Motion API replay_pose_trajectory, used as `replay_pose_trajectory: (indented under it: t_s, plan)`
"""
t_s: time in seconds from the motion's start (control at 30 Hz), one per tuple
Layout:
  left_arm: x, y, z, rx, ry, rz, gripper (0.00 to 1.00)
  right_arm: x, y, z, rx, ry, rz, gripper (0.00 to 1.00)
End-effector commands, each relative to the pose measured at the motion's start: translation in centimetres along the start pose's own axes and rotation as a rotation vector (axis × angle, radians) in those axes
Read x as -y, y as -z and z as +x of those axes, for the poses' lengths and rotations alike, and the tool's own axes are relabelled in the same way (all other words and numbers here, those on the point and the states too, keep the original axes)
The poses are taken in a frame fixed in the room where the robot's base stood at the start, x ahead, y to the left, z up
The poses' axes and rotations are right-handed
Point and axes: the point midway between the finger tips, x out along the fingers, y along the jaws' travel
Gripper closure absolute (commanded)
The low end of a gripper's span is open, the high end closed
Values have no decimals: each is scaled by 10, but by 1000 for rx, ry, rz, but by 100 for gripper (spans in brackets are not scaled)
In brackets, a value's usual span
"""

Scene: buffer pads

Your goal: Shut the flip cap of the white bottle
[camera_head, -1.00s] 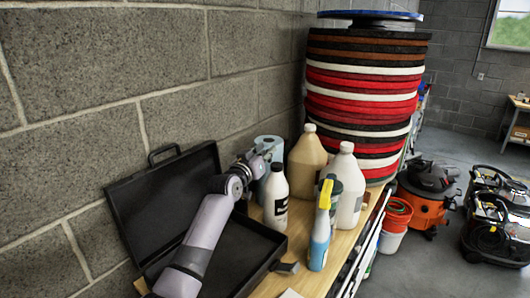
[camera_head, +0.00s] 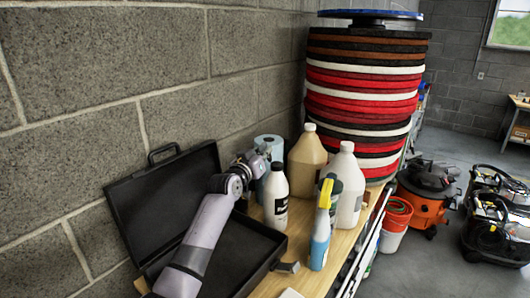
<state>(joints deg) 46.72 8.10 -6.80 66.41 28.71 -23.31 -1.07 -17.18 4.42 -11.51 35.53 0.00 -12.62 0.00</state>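The white bottle (camera_head: 276,197) with a black label stands upright on the wooden bench top, just right of the open black case. Its top (camera_head: 278,167) is small in the head view, and I cannot tell whether the flip cap is up or down. My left gripper (camera_head: 264,152) is just above and behind the bottle's top, to its left, close to a blue paper roll. Its fingers are small and partly lost against the roll, so their opening and any contact with the cap are unclear. My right gripper is not in view.
The open black case (camera_head: 165,205) lies under my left arm. A beige jug (camera_head: 306,165), a white jug (camera_head: 347,190) and a blue spray bottle (camera_head: 320,240) crowd the bottle's right side. The blue roll (camera_head: 270,142) is behind. A tall pad stack (camera_head: 362,100) stands farther back.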

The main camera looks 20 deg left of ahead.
Motion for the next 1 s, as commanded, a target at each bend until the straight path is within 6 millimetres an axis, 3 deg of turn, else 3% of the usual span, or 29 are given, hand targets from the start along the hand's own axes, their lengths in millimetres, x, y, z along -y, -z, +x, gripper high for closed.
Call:
replay_pose_trajectory:
  t_s: [0.67,1.0]
  plan:
    - [-2,0,0,0,-1,42,100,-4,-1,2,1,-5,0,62]
    - [-8,-1,0,-1,-1,184,100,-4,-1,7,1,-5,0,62]
